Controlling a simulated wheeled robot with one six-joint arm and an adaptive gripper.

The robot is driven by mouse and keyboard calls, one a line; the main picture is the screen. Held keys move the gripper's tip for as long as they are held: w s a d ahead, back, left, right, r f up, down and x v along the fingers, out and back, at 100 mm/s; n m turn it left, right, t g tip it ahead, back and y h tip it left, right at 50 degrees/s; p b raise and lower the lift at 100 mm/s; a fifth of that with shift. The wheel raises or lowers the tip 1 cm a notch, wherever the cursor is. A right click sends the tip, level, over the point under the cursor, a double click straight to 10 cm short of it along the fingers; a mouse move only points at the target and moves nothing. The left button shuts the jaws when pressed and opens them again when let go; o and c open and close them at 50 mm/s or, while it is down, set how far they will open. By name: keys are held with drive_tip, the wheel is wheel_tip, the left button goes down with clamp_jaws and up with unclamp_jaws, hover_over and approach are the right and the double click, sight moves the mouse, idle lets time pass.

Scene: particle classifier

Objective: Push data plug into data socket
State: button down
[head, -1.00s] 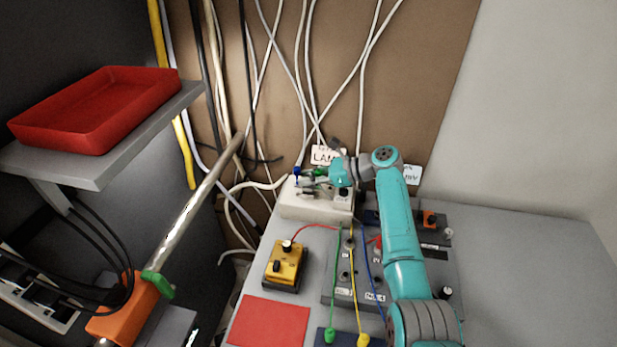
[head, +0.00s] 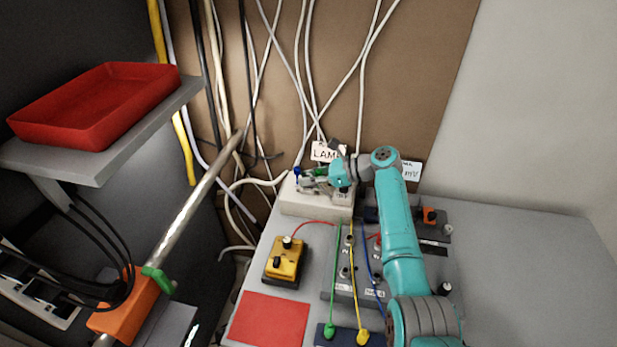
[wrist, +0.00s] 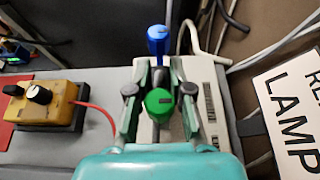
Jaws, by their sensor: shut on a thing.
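My gripper (wrist: 160,92) is shut on a small piece with a round green top (wrist: 159,103) and a dark body between the two fingers. In the head view my gripper (head: 311,183) is over the white box (head: 312,208) at the back of the bench. A blue-topped piece (wrist: 157,36) stands just beyond the fingertips; it also shows in the head view (head: 297,172). I cannot tell which piece is the data plug. No data socket can be made out; the fingers and the green top hide what lies beneath, so contact there is unclear.
A yellow box with a black knob (head: 286,259) stands at left on the bench, with a red wire. A grey panel with sockets and coloured cables lies in front of my arm. A LAMP sign (head: 324,153) stands behind the white box. White cables hang behind.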

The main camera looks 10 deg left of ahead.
drive_tip(key=shift+r, duration=0.4)
idle(0.4)
drive_tip(key=shift+f, duration=0.5)
idle(0.9)
drive_tip(key=c, duration=1)
unclamp_jaws()
drive_tip(key=shift+f, duration=0.1)
drive_tip(key=v, duration=1.2)
drive_tip(key=shift+r, duration=0.2)
drive_tip(key=shift+s, duration=0.15)
